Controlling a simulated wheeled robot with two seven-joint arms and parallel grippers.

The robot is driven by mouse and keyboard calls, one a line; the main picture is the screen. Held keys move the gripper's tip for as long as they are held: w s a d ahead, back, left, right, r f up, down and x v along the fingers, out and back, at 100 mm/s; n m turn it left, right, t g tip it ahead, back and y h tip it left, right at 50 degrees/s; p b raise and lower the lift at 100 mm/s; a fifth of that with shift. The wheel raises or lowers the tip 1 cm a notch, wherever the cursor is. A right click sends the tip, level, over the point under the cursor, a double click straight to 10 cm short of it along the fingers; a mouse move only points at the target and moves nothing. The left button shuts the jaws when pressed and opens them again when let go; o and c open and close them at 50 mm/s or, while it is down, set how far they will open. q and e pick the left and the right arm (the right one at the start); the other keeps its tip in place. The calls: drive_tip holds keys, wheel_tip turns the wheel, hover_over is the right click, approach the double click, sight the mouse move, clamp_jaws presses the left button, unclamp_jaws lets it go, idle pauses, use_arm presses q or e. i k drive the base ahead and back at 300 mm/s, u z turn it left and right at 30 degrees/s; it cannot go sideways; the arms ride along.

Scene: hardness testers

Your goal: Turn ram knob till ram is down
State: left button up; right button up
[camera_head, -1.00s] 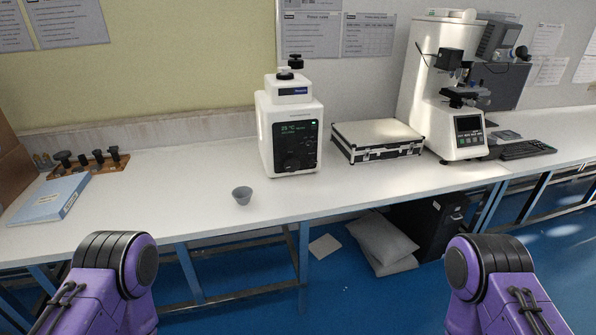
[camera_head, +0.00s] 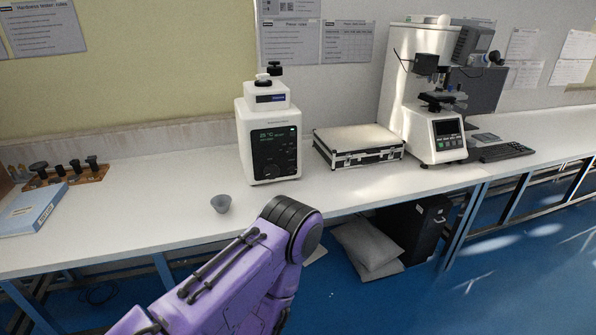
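A white press machine (camera_head: 268,140) with a dark control panel and lit display stands on the bench, left of centre in the head view. One purple arm of mine, coming in from the lower left, reaches up in front of the bench edge. Its gripper is not in view, and neither is the other gripper. Nothing of mine visibly touches the machine.
A rack of black-handled tools (camera_head: 68,172) and a blue binder (camera_head: 32,210) are at left.

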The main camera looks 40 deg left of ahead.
sight(271, 171)
drive_tip(key=i, duration=0.95)
drive_tip(key=u, duration=0.2)
